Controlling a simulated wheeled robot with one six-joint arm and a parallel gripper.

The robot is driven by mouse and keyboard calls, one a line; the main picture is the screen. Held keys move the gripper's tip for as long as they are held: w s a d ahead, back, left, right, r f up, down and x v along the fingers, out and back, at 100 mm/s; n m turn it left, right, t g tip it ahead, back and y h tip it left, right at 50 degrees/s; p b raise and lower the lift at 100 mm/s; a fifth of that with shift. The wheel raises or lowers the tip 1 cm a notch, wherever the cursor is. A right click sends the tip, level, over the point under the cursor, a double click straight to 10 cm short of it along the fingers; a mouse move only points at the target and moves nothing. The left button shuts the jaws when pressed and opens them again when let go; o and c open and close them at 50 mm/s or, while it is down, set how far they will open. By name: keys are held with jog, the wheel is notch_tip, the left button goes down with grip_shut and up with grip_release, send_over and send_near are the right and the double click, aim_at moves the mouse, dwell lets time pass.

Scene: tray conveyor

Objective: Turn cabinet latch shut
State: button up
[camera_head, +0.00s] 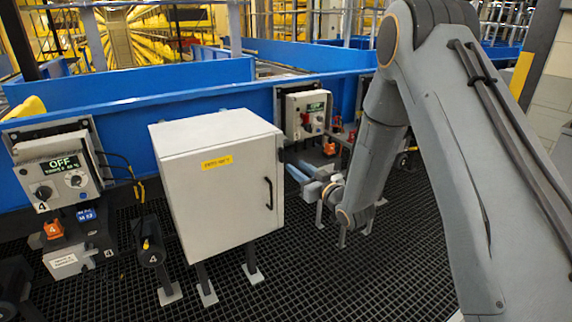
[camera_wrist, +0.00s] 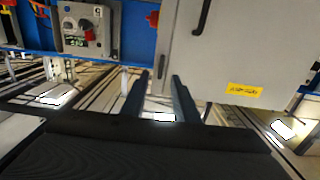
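The grey cabinet (camera_head: 215,200) stands on short legs, with a yellow label (camera_head: 217,162) on its front. A dark upright handle (camera_head: 268,192) is near the front's right edge; I cannot tell whether it is the latch, or how the latch is turned. The front looks closed. In the wrist view the cabinet (camera_wrist: 235,55) is at the upper right, its label (camera_wrist: 244,90) upside down and its handle (camera_wrist: 200,15) at the top. My gripper (camera_head: 297,174) is right of the cabinet, pointing towards it. Its two fingers (camera_wrist: 161,88) are apart, with nothing seen between them.
A blue conveyor wall (camera_head: 120,115) runs behind the cabinet. A control box reading OFF (camera_head: 55,170) is at the left, with an orange part (camera_head: 53,229) below it. Another control box (camera_head: 306,113) is behind my gripper. Dark grid floor (camera_head: 380,270) is open in front.

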aim_at(283, 156)
jog(key=p+x, duration=0.1)
jog(key=x, duration=0.7)
jog(key=shift+s, duration=0.1)
grip_shut()
